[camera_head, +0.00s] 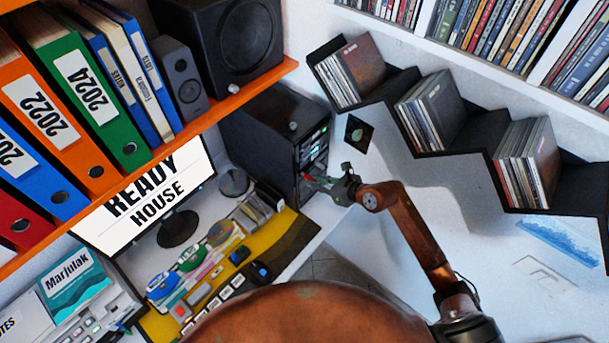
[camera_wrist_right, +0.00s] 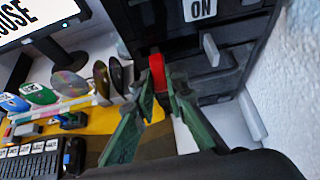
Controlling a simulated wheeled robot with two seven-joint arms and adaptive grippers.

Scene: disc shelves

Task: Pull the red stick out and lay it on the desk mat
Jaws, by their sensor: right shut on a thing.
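The red stick (camera_wrist_right: 157,70) is at the front of the black computer tower (camera_head: 262,135), at its lower drive area. It also shows as a small red spot in the head view (camera_head: 309,178). My right gripper (camera_wrist_right: 160,82) is shut on the stick, with green fingers on either side of it. In the head view my right gripper (camera_head: 325,183) is close against the tower front. How much of the stick is inside the tower is hidden. The yellow and dark desk mat (camera_head: 292,243) lies on the desk below the tower. My left gripper is not in view.
Several discs (camera_head: 190,257) and a black mouse (camera_head: 261,271) are on or near the mat. A monitor (camera_head: 150,195) stands at the left. A stepped black disc shelf (camera_head: 480,132) is on the right wall. The mat's right end looks clear.

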